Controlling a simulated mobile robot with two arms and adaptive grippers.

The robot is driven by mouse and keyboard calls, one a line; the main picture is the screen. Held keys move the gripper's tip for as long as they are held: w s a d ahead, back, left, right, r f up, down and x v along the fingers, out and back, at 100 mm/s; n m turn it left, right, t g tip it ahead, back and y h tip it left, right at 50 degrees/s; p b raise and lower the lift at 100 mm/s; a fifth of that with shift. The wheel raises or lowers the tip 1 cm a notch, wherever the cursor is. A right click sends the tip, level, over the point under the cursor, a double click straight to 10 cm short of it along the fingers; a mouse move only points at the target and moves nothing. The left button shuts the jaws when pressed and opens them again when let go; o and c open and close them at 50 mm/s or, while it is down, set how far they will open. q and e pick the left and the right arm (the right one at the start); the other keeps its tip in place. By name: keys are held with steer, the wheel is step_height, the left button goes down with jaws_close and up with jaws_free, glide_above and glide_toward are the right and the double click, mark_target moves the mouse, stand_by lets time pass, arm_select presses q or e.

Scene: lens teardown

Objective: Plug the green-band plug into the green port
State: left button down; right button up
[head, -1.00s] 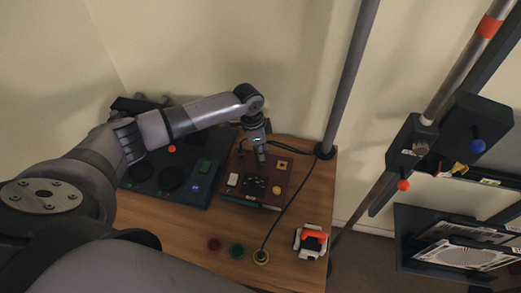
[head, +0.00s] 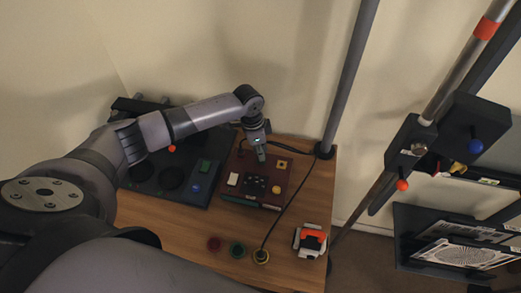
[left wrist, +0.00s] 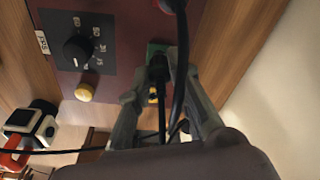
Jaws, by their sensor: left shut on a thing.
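The maroon panel box (head: 287,182) stands on the wooden table, with my left gripper (head: 261,155) over its back part. In the left wrist view, my left gripper (left wrist: 158,72) is shut on a black plug (left wrist: 158,66) with a dark cable. The plug's tip is at or just in front of the green port (left wrist: 153,46) on the box; I cannot tell whether it is seated. The plug's green band is hidden or too dark to make out. My right gripper is not in view.
Another cable, with a red end (left wrist: 168,5), crosses close beside my gripper in the left wrist view. A dark device (head: 185,190) stands left of the box. An orange-white device (head: 311,241) sits at right.

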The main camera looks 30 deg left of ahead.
arm_select(q)
steer(key=shift+f, duration=0.45)
steer(key=c, duration=1.4)
jaws_free()
step_height(320, 180, up, 12)
steer(key=s+a, duration=0.1)
steer(key=shift+a, duration=0.2)
